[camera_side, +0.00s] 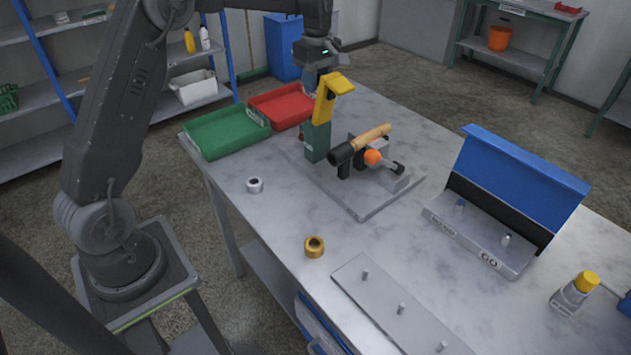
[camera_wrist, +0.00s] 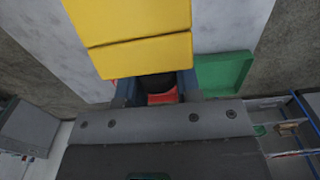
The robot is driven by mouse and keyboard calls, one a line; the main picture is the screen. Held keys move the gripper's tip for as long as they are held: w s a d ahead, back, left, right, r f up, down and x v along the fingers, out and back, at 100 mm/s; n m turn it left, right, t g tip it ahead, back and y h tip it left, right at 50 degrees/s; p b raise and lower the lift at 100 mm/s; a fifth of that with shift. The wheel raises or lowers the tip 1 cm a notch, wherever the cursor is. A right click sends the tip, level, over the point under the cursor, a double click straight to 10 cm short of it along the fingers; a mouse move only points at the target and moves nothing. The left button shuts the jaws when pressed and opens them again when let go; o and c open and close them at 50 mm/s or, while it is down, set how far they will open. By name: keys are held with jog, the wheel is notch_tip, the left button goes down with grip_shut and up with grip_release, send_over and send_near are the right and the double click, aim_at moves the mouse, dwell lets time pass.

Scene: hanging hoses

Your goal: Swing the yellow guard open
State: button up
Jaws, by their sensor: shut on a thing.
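The yellow guard (camera_side: 325,103) stands upright on a green block (camera_side: 316,141), with its top bent over to the right. My gripper (camera_side: 322,72) is at the guard's upper end, on its far side, and its fingers are partly hidden. In the wrist view the guard (camera_wrist: 135,35) fills the upper middle, just beyond my gripper (camera_wrist: 158,84). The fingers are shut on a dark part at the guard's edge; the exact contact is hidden.
A green tray (camera_side: 225,131) and a red tray (camera_side: 283,104) lie at the table's back left. A silver ring (camera_side: 254,185) and a brass ring (camera_side: 314,247) lie on the table. A blue-lidded stand (camera_side: 525,180) is at the right. A pegged plate (camera_side: 385,310) lies in front.

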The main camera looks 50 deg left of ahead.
jog(key=shift+a, duration=0.1)
jog(key=shift+a+f, duration=0.2)
jog(key=shift+a, duration=0.4)
jog(key=shift+a+f, duration=0.2)
jog(key=shift+a, duration=0.35)
jog(key=shift+a+f, duration=0.65)
jog(key=shift+a, duration=0.35)
jog(key=o, duration=0.9)
jog(key=shift+o, duration=0.3)
jog(key=shift+r, duration=0.1)
